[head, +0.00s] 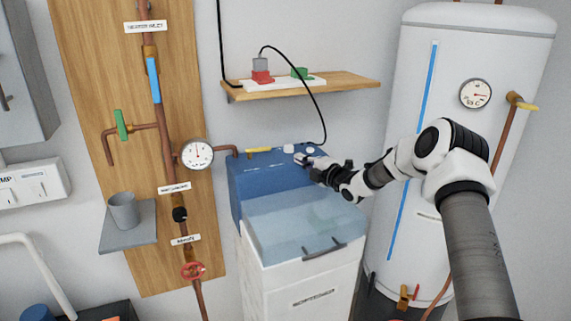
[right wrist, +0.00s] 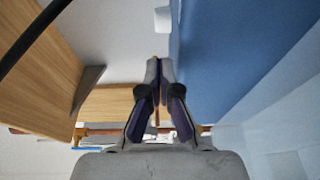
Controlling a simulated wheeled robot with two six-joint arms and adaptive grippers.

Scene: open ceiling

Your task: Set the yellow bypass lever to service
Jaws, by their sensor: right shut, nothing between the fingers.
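A yellow lever (head: 258,150) lies roughly level on top of the blue softener head (head: 262,178), at its left end where a copper pipe comes in. My right gripper (head: 303,159) is shut and empty at the top of the same blue housing, to the right of the lever and apart from it, near two small white knobs (head: 289,149). In the right wrist view the shut fingertips (right wrist: 159,64) point toward a white piece (right wrist: 162,18) beside the blue housing (right wrist: 240,50). The yellow lever is not seen there. My left gripper is not in view.
A wooden shelf (head: 345,84) with red and green plugs hangs above, and a black cable (head: 318,100) drops to the housing. A gauge (head: 196,153) and pipe board stand left. A white tank (head: 462,60) stands right. A translucent lid (head: 300,222) is in front.

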